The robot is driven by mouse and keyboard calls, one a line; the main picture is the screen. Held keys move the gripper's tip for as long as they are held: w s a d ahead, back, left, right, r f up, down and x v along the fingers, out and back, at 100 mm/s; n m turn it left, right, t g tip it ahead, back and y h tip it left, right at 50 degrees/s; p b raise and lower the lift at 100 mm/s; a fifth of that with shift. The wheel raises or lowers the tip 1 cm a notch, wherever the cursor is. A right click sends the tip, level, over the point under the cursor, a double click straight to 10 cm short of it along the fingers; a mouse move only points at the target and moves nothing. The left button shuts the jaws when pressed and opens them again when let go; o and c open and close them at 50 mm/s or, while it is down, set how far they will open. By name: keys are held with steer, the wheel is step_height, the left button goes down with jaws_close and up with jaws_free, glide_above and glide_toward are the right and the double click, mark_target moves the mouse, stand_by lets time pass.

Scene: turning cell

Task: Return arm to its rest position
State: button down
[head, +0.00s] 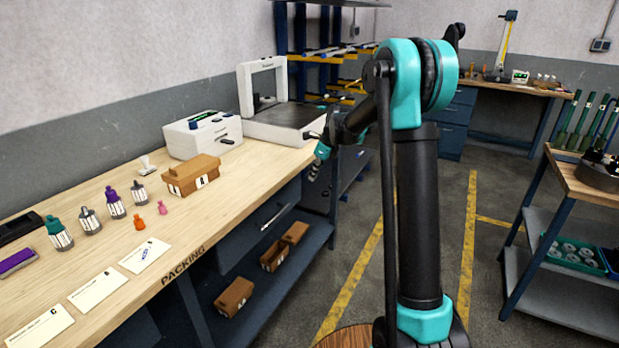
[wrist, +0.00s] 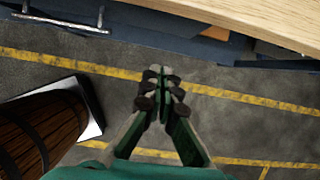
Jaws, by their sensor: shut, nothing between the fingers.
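My arm, teal and black, stands upright in the middle of the head view and bends over toward the packing bench. My gripper (head: 314,172) hangs beside the bench's right end in the head view, partly hidden by my own wrist. In the wrist view my gripper (wrist: 161,75) points down at the floor, its fingers together and empty. The packing bench (head: 225,210) is a light wood top on a dark blue frame; its edge shows at the top right of the wrist view (wrist: 270,22).
A cardboard box (head: 192,176), several bottles (head: 115,203) and label cards (head: 97,290) lie on the bench. A white machine (head: 275,120) stands at its far end. A cart (head: 580,185) stands at right. Yellow-lined floor (head: 462,240) between is clear. A wooden barrel (wrist: 45,130) is at lower left.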

steer(key=s+d+f+n+h, duration=0.1)
steer(key=s+d+n, duration=0.4)
steer(key=s, duration=0.8)
steer(key=s+d+f+n+t+h, duration=0.1)
steer(key=s+d+f+n, duration=0.2)
steer(key=s+n, duration=0.8)
steer(key=s+d+f+n+t+h, duration=0.1)
steer(key=s+d+f+n, duration=0.2)
steer(key=s+d+n, duration=0.4)
steer(key=s+n, duration=0.1)
steer(key=s, duration=0.7)
steer(key=shift+s+d+h, duration=0.2)
steer(key=shift+h, duration=0.2)
